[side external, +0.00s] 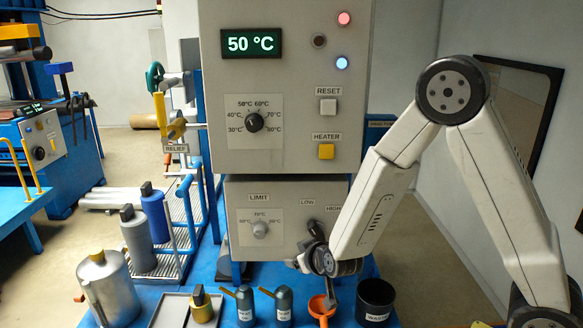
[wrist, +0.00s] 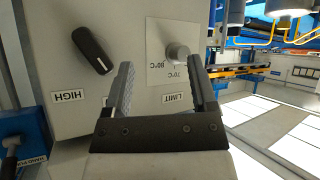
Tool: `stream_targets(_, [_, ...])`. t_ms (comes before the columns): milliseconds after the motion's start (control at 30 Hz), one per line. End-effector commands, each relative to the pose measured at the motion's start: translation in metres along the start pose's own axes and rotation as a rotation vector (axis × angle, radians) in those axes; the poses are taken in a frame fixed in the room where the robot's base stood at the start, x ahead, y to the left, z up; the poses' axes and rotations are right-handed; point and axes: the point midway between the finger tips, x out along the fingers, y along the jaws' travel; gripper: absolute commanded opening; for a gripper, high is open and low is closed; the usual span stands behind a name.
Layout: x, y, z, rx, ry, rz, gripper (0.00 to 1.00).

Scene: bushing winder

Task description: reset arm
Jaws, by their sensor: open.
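My gripper (side external: 302,262) is at the lower right of the grey limit box (side external: 285,246), partly hidden by my wrist in the side view. In the wrist view, my gripper (wrist: 158,65) is open, with both ridged fingers apart and nothing between them. Beyond the fingers, the box face shows upside down, with the grey limit knob (wrist: 178,52) near the right finger and the black low/high lever (wrist: 92,50) left of the left finger. The limit knob (side external: 260,229) also shows in the side view.
Above is the control box (side external: 285,70), reading 50 °C, with red and blue lamps lit. On the blue bench below stand oil cans (side external: 245,306), an orange funnel (side external: 320,308) and a black waste cup (side external: 375,298). Bottles (side external: 137,240) stand at left.

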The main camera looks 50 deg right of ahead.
Motion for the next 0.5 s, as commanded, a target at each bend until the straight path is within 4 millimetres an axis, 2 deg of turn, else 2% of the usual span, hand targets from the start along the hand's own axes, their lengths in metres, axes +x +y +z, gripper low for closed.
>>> stream_targets(267, [-0.038,-0.007,0.013,0.001,-0.216,-0.17,0.74])
stream_targets(500, [-0.08,0.001,0.034,-0.038,-0.423,-0.248,0.74])
